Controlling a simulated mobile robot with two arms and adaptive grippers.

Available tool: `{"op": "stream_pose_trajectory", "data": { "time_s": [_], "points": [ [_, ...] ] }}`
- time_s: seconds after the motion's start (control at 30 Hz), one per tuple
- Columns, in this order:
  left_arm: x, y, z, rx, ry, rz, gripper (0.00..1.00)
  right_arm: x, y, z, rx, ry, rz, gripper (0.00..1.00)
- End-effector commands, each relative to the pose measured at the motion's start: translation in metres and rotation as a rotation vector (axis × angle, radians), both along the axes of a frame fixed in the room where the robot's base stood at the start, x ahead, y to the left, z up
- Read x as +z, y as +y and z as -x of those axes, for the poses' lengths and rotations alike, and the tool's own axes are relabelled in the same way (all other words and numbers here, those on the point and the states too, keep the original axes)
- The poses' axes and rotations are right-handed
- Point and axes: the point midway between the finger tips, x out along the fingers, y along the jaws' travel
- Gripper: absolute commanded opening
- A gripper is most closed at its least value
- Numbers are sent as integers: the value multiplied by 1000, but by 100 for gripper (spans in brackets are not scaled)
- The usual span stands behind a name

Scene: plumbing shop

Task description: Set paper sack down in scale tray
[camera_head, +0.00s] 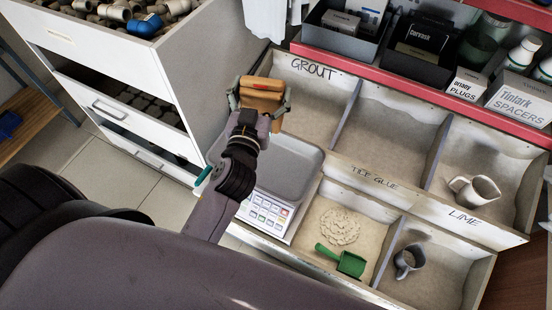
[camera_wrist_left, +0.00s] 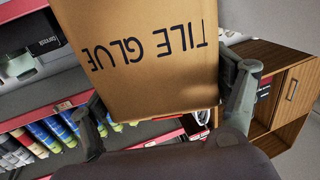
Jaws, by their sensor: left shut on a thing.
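A brown paper sack (camera_head: 262,94) is gripped by my left gripper (camera_head: 260,98) near the GROUT bin in the head view. In the left wrist view the sack (camera_wrist_left: 150,60) reads TILE GLUE upside down, with a gripper finger on each side of it. The grey scale tray (camera_head: 290,165) is in the middle of the head view, and my left wrist and forearm cover its left part. The sack shows past the tray's far left edge; its height above it is hard to tell. The tray's visible part is empty. My right gripper is not in view.
A white drawer cabinet (camera_head: 110,60) stands at left. A red-edged shelf (camera_head: 400,82) with boxes runs along the back.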

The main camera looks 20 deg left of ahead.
Motion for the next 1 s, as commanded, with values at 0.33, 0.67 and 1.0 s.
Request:
{"op": "stream_pose_trajectory", "data": {
  "time_s": [0.33, 0.67, 1.0],
  "points": [
    [-65, 63, -49, 406, -18, -5, 22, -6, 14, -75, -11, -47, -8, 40],
    [-79, 102, -58, 853, -20, -1, 22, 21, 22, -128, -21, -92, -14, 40],
    [-65, 105, -38, 1222, -16, -2, 22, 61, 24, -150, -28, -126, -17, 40]
  ]
}}
